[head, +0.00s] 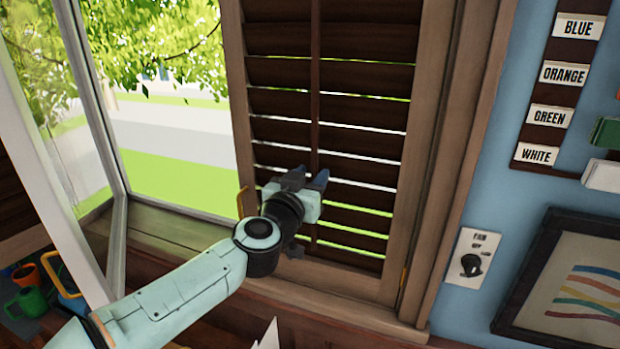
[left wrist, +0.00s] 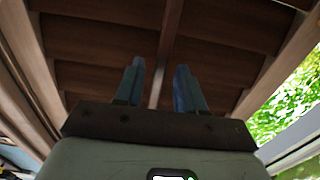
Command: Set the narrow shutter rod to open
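The narrow shutter rod (head: 315,85) is a thin dark upright strip down the middle of the brown slatted shutter (head: 275,75). Thin lines of daylight show between several slats. My left gripper (head: 308,180) is at the lower half of the shutter, its blue fingers apart. In the left wrist view, the rod (left wrist: 172,35) runs between the two open fingertips (left wrist: 160,75) with gaps on both sides. I cannot tell whether the fingertips reach past the rod or stop short of it. The gripper hides part of the rod's lower length. My right gripper is not in view.
An open window pane (head: 85,110) stands left of the shutter, above a wooden sill (head: 180,235). To the right, a blue wall holds a fan switch (head: 471,264), a picture frame (head: 530,270) and a label rack (head: 545,95). Cups (head: 30,300) stand at lower left.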

